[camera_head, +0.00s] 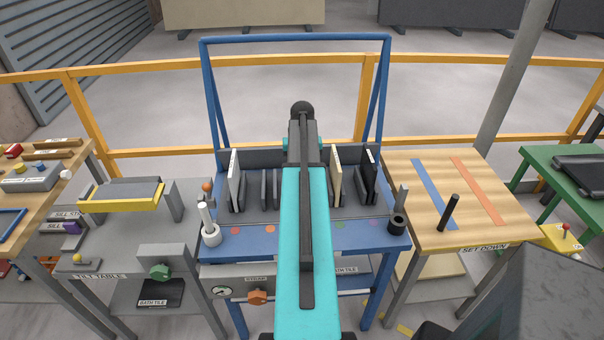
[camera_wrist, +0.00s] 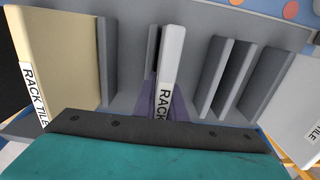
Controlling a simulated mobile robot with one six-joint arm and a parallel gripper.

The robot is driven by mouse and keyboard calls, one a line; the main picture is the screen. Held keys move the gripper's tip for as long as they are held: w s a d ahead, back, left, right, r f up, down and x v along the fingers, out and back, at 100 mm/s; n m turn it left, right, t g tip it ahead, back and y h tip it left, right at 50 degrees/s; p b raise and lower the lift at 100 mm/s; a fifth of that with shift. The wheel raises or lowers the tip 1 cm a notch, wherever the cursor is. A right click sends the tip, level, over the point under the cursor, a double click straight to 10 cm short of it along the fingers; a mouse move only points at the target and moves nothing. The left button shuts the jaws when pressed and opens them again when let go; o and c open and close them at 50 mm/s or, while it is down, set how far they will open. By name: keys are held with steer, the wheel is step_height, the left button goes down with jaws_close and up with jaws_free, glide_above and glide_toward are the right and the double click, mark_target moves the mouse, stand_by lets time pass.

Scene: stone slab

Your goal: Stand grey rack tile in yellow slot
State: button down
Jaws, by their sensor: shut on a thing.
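The grey rack tile (camera_wrist: 172,62) stands on edge in the middle of the wrist view, with a label reading "RACK" on its narrow edge. My gripper (camera_wrist: 165,100) is shut on it; the palm hides its near end. The tile is among the upright dividers of the blue rack (camera_head: 372,238). I cannot tell whether it touches the rack floor. In the head view my arm covers the tile, my jaws and the middle of the rack. Coloured dots line the rack's front, including an orange one (camera_head: 270,229); I cannot make out a yellow one.
A cream tile (camera_head: 335,176) and a dark tile (camera_head: 369,178) stand to the right of my arm, a white tile (camera_head: 234,178) to the left. Grey dividers (camera_wrist: 222,75) stand close by. A wooden set-down table (camera_head: 434,215) is at right, a tilt table (camera_head: 110,240) at left.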

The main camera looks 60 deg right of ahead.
steer(key=shift+f, duration=0.15)
steer(key=c, duration=1.8)
jaws_free()
steer(key=shift+r, duration=0.25)
steer(key=shift+r+b, duration=1.35)
steer(key=shift+r, duration=4.55)
steer(key=shift+r, duration=0.1)
